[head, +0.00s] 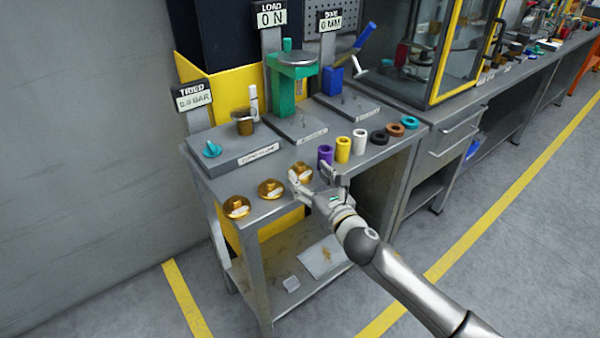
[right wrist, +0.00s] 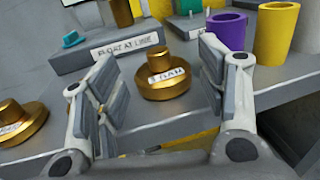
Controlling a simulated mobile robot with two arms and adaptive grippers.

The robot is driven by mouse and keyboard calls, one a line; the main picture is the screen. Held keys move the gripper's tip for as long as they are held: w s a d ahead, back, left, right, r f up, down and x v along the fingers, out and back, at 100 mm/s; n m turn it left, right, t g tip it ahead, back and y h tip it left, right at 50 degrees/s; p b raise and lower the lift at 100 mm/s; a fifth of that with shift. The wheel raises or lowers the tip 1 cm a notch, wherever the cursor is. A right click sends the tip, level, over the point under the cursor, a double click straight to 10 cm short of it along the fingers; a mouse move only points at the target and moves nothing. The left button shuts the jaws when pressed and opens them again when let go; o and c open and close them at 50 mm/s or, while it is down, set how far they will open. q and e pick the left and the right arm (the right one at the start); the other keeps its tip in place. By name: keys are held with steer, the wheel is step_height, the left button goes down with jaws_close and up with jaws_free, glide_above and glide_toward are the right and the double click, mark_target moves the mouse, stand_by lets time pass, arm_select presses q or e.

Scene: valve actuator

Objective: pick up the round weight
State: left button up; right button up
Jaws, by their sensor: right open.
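Three round brass weights with white labels stand in a row along the front left edge of the grey workbench. The rightmost weight (head: 301,171) is by my right gripper (head: 312,180). The middle weight (head: 270,189) and the leftmost weight (head: 236,207) stand apart from it. In the right wrist view, the rightmost weight (right wrist: 165,84) shows between the two spread fingers of my right gripper (right wrist: 158,78), with no finger seen closed on it. Another brass weight (right wrist: 20,122) shows at the left edge. My right gripper is open and empty. My left gripper is out of view.
A purple cup (head: 325,155), a yellow cup (head: 343,149) and a white cup (head: 360,142) stand right of the weights, followed by several rings. Behind are a grey plate with a teal knob (head: 211,149) and a green press (head: 283,85). A lower shelf (head: 270,282) sits under the bench.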

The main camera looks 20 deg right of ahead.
mark_target(303, 167)
steer(key=shift+w+a+r, duration=0.1)
steer(key=shift+w+r, duration=0.05)
steer(key=shift+w, duration=0.45)
steer(key=shift+w+a+p, duration=0.15)
steer(key=shift+w+a, duration=0.05)
steer(key=shift+w, duration=0.8)
steer(key=shift+w+a+p, duration=0.15)
steer(key=shift+w, duration=0.85)
steer(key=shift+c, duration=0.2)
steer(key=c, duration=0.7)
steer(key=shift+c, duration=1)
steer(key=shift+r, duration=0.1)
